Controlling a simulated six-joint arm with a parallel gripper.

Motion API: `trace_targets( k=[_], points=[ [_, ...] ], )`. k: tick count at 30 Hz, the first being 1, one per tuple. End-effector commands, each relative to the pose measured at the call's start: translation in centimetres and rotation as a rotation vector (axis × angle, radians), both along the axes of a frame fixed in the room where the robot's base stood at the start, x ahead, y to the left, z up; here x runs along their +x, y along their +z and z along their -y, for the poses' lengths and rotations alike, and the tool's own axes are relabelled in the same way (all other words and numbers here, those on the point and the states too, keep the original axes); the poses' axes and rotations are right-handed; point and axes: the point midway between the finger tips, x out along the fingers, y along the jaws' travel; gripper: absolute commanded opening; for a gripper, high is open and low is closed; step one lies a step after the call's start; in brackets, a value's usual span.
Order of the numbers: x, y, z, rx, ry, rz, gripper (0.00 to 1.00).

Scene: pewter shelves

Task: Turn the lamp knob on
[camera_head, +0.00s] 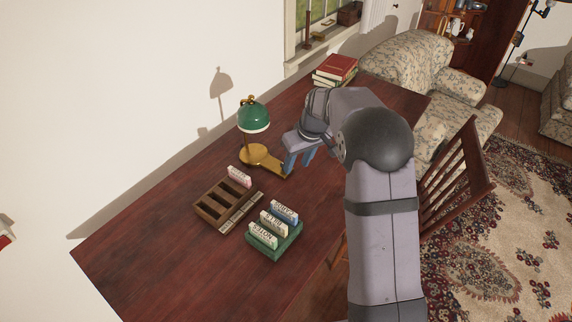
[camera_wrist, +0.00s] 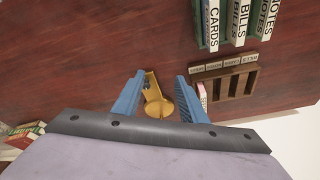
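The desk lamp (camera_head: 254,119) has a green shade and stands upright on a brass base (camera_head: 258,156). A brass arm of the base reaches right toward my gripper (camera_head: 297,162). In the wrist view the brass base (camera_wrist: 158,109) shows between the two blue fingers of my gripper (camera_wrist: 160,78). The fingers are apart, with nothing seen clamped between them. A small dark spot on the narrow end of the brass base may be the knob; I cannot tell its setting. In the head view the knob cannot be made out beside my fingers.
A wooden sorter (camera_head: 209,210) with one pale card block and a green holder (camera_head: 274,245) with labelled blocks stand in front of the lamp. Books (camera_head: 335,70) lie at the desk's far end. A chair (camera_head: 458,180) stands at the right. The desk's near left is clear.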

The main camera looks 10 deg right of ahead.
Motion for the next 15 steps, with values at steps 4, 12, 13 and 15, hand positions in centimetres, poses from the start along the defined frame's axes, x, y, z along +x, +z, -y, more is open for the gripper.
trace_targets(
  k=[4, 12, 13, 15],
  points=[
    [4.6, -2.2, -0.2, 0.008, 0.068, 0.056, 0.38],
    [8.3, -3.6, -0.4, 0.01, 0.134, 0.115, 0.38],
    [8.5, -3.6, -0.4, 0.01, 0.137, 0.118, 0.38],
    [8.7, -3.6, -0.4, 0.01, 0.141, 0.121, 0.38]
  ],
)
